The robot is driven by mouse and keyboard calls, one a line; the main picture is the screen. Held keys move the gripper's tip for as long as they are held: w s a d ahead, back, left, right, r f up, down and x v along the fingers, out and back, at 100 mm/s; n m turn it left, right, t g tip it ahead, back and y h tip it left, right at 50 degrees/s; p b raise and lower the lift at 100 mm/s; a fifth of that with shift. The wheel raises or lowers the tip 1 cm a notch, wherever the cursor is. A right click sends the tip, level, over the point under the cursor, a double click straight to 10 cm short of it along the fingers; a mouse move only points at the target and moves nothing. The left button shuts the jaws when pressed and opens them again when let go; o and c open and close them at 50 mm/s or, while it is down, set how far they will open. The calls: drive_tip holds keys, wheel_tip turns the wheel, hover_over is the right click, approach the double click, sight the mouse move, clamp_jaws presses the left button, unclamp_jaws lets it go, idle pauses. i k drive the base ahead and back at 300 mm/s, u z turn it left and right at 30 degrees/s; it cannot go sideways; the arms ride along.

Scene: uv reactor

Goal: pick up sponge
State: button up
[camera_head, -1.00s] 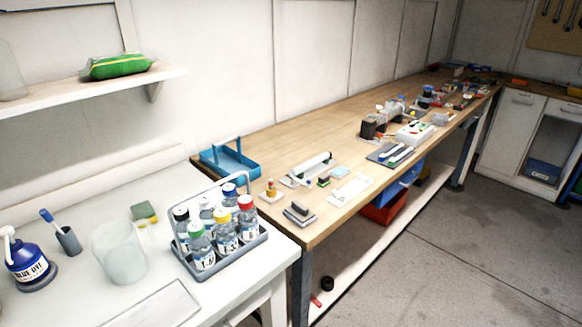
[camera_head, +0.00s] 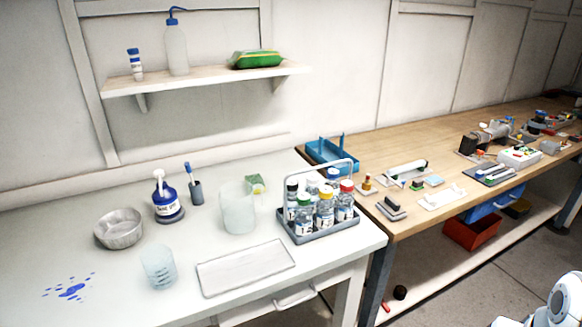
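The sponge (camera_head: 256,184) is a small green and yellow block. It lies on the white table toward the wall, behind and right of a clear beaker (camera_head: 238,208) and left of the bottle caddy. The beaker's rim is close to it in the picture, and part of the sponge may be seen through the glass. My gripper is not in view. A white rounded part of my arm (camera_head: 556,300) shows at the lower right edge.
On the white table (camera_head: 130,297) stand a bottle caddy (camera_head: 322,234), blue dye bottle (camera_head: 167,198), brush holder (camera_head: 196,192), metal bowl (camera_head: 119,229), small beaker (camera_head: 158,268) and white tray (camera_head: 246,268). Blue stain (camera_head: 72,290) lies front left. A shelf (camera_head: 205,82) hangs above.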

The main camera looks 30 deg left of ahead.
sight(256, 179)
drive_tip(key=u, duration=1.85)
drive_tip(key=i, duration=0.95)
